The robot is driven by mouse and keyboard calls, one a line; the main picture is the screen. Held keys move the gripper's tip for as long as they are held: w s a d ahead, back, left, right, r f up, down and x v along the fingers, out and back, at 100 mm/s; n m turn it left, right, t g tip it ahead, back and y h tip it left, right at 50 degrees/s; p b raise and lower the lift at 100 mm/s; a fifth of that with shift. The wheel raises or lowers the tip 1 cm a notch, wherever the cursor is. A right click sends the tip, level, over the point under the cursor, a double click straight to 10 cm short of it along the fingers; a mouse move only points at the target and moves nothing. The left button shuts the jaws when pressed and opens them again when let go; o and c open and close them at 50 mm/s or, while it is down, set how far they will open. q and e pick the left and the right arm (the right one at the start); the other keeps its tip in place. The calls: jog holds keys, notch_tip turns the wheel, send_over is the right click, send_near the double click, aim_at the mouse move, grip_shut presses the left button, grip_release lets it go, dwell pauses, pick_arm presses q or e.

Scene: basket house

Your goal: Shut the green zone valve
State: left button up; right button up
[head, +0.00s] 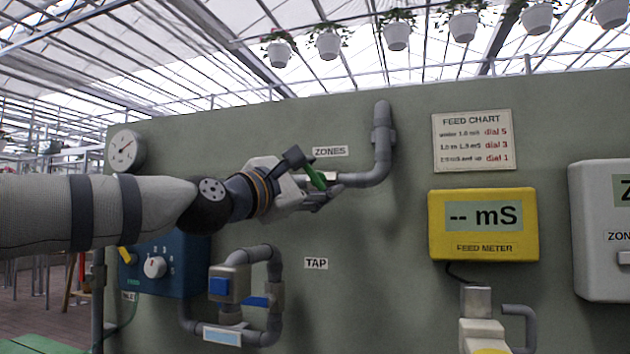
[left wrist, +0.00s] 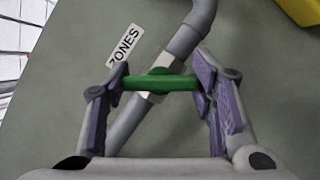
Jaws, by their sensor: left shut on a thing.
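The green zone valve handle (head: 315,177) sits on a grey pipe (head: 368,178) below the ZONES label (head: 330,151). My left gripper (head: 318,190) is at the valve, shut on the handle. In the left wrist view the green handle (left wrist: 178,83) spans between the two finger pads of my left gripper (left wrist: 160,92). The handle lies slanted across the pipe (left wrist: 130,118), neither in line with it nor clearly square to it. The fingers partly hide the valve body in the head view. My right gripper is not in view.
A blue-handled tap (head: 255,301) and a blue feed box (head: 180,270) are below my left arm. A yellow feed meter (head: 483,245) reading "-- mS" and a feed chart (head: 473,140) are to the right. Bare panel lies between valve and meter.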

pick_arm(q)
jog(key=m, duration=0.2)
jog(key=m+g, duration=0.1)
jog(key=m, duration=0.1)
jog(key=shift+r+m+g, duration=0.2)
jog(key=shift+m+g, duration=0.1)
jog(key=shift+m, duration=0.1)
jog(key=shift+f+m+g+y+p, duration=0.1)
jog(key=shift+m+g+y+p, duration=0.35)
jog(key=shift+m, duration=0.85)
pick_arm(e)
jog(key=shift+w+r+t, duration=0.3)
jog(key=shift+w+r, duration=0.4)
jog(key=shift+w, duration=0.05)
pick_arm(q)
jog(key=o, duration=1.2)
jog(key=shift+c, duration=0.2)
jog(key=shift+f, duration=0.1)
jog(key=v, duration=1.2)
jog(key=shift+a, duration=0.1)
